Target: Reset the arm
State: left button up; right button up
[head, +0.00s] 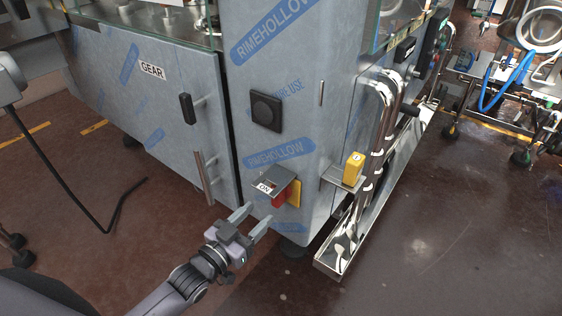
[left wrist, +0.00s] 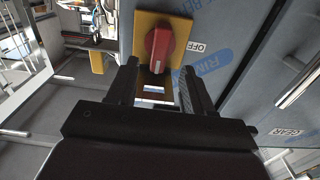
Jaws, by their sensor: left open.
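My left gripper (head: 252,222) is open, its fingers pointing at a red rotary switch (head: 286,193) on a yellow plate (head: 294,193), low on the grey film-wrapped machine. In the left wrist view the red switch handle (left wrist: 158,48) stands just beyond the spread fingertips (left wrist: 158,78), on its yellow plate (left wrist: 176,22). An OFF label (left wrist: 197,47) shows beside the plate there. My right gripper is not in view.
The grey machine (head: 190,60) has a GEAR door with a black handle (head: 187,108) and a metal bar handle. A yellow box (head: 353,168) sits on a bracket right of the switch. Shiny pipes and a metal tray (head: 332,262) stand further right. Open brown floor (head: 430,230) lies at right.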

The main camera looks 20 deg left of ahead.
pick_arm(q)
jog(key=s+f+n+g+y, duration=0.1)
jog(key=s+f+g+y, duration=0.2)
jog(key=s, duration=0.5)
jog(key=s+f+n+g, duration=0.1)
jog(key=s+f+g, duration=0.25)
jog(key=s, duration=0.35)
notch_tip(320, 180, up, 12)
jog(key=s+a+y+p, duration=0.1)
jog(key=s+p, duration=0.1)
jog(key=p, duration=1.3)
jog(key=shift+s+a+p, duration=0.25)
jog(key=shift+p, duration=0.15)
jog(key=shift+f, duration=0.15)
